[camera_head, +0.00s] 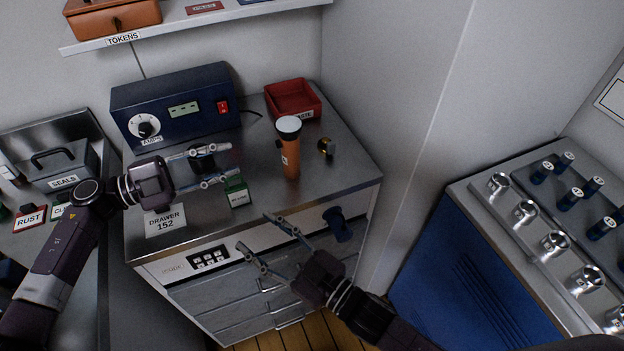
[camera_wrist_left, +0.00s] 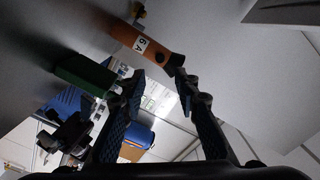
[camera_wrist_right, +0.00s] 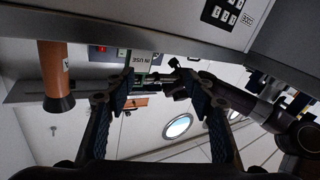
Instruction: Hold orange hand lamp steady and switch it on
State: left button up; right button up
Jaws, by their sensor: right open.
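The orange hand lamp (camera_head: 290,155) stands upright on the metal cabinet top, its pale lens and black head at the top. In the left wrist view the lamp (camera_wrist_left: 155,45) shows a white label and a dark button on its side. In the right wrist view it hangs at the left (camera_wrist_right: 55,75). My left gripper (camera_head: 233,163) is open and empty over the cabinet top, left of the lamp, fingers pointing at it. My right gripper (camera_head: 257,236) is open and empty in front of the cabinet's front edge, below and left of the lamp.
A blue amps box (camera_head: 175,105) and red waste bin (camera_head: 293,98) stand behind. A small black-and-yellow item (camera_head: 326,147) lies right of the lamp. A drawer sign (camera_head: 165,221) is near the front.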

aim_at(297, 166)
jog(key=w+d+m+h, duration=0.1)
jog(key=w+d, duration=0.2)
jog(key=w, duration=0.1)
jog(key=w+d+r+m+t+h, duration=0.1)
jog(key=w+d+m, duration=0.1)
jog(key=w+d, duration=0.1)
jog(key=w+d+r+m+t+h, duration=0.1)
jog(key=w+d+m, duration=0.1)
jog(key=w+d, duration=0.2)
jog(key=shift+w+d+r, duration=0.1)
jog(key=shift+w+d, duration=0.2)
jog(key=shift+d, duration=0.05)
jog(key=shift+w, duration=0.3)
jog(key=x, duration=0.7)
jog(key=shift+w, duration=0.15)
jog(key=shift+c, duration=0.3)
jog(key=c, duration=1.3)
pick_arm(q)
grip_shut()
pick_arm(e)
grip_shut()
